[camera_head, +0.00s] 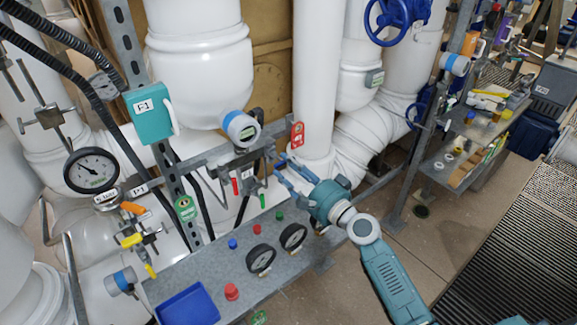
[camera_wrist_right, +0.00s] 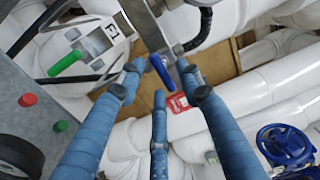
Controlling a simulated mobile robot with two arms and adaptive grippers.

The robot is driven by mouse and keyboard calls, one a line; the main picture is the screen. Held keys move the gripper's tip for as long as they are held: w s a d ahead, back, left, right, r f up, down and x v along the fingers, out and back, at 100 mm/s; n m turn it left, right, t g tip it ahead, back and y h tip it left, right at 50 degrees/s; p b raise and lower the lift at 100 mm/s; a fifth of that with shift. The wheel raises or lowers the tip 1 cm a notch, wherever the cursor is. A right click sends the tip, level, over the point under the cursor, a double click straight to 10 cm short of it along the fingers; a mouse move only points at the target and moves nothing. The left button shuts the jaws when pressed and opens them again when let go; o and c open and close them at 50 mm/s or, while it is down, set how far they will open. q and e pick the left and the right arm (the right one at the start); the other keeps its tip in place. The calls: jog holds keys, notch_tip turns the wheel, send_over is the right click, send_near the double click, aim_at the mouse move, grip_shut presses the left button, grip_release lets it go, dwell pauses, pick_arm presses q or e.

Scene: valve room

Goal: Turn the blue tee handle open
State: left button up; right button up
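The blue tee handle (camera_wrist_right: 162,72) shows between the fingertips of my right gripper (camera_wrist_right: 160,78) in the wrist view. Its bar lies slantwise, and a dark fitting sits behind it. The three blue fingers are spread, with gaps visible between them and the handle; I cannot tell if any finger touches it. In the head view my right gripper (camera_head: 282,172) reaches left toward the valve bracket, just below a red tag (camera_head: 297,133). There the fingers cover most of the handle. My left gripper is not in view.
A green handle (camera_wrist_right: 67,62) is beside the blue one. A metal shelf (camera_head: 213,262) below carries black gauges (camera_head: 261,257), a blue tray (camera_head: 187,305) and coloured caps. White pipes (camera_head: 318,75) stand close behind. A blue handwheel (camera_wrist_right: 285,145) is at lower right.

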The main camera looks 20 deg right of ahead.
jog(key=shift+w, duration=0.1)
grip_shut()
jog(key=shift+f, duration=0.1)
jog(key=n+b, duration=0.1)
jog(key=n, duration=0.5)
jog(key=n+b, duration=0.2)
jog(key=n, duration=0.4)
jog(key=n+b, duration=0.2)
jog(key=n, duration=0.3)
jog(key=shift+d+r+n, duration=0.15)
jog(key=shift+r+n, duration=0.2)
jog(key=shift+n, duration=0.05)
dwell(0.5)
